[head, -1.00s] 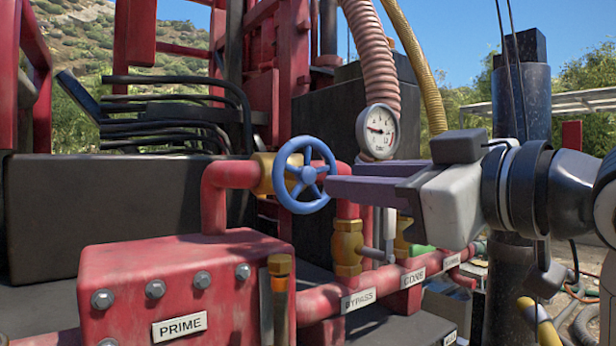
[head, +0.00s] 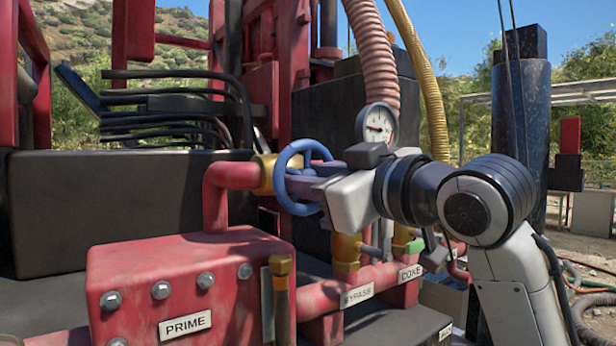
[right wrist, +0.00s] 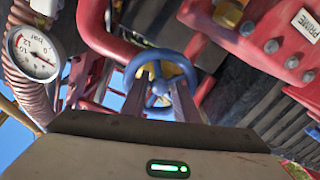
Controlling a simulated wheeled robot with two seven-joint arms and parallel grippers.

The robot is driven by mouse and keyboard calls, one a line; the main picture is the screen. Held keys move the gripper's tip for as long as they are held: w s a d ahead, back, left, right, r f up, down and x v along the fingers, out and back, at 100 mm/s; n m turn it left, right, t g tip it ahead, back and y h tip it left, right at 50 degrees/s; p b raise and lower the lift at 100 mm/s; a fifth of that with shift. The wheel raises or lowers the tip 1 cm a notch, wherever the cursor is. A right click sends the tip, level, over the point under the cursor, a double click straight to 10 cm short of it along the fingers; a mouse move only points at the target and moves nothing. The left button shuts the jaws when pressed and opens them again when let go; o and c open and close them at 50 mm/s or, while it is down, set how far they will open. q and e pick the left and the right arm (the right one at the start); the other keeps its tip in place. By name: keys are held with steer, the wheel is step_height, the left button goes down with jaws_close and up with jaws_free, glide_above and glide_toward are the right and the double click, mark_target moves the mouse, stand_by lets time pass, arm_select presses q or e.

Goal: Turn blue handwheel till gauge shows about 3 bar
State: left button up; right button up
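The blue handwheel (head: 288,196) sits on a brass valve body (head: 264,175) on a red pipe in the head view. My right gripper (head: 306,184) is at the wheel, its purple fingers reaching into the rim from the right. In the right wrist view the two fingers (right wrist: 160,98) stand apart, with the wheel's hub showing between them and the rim (right wrist: 148,58) beyond. Whether they touch the spokes I cannot tell. The round white gauge (head: 379,125) is behind the gripper; it also shows in the right wrist view (right wrist: 33,54). Its exact reading is too small to tell. My left gripper is out of view.
A red block labelled PRIME (head: 165,272) stands at the front left. Labelled red pipes (head: 325,298) run below the wheel. A ribbed pink hose (head: 372,50) and a yellow hose (head: 432,90) hang behind. Open ground lies at the right.

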jaws_close()
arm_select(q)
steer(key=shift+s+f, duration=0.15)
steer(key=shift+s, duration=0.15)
arm_select(e)
steer(key=shift+m, duration=1)
steer(key=shift+o, duration=0.2)
jaws_free()
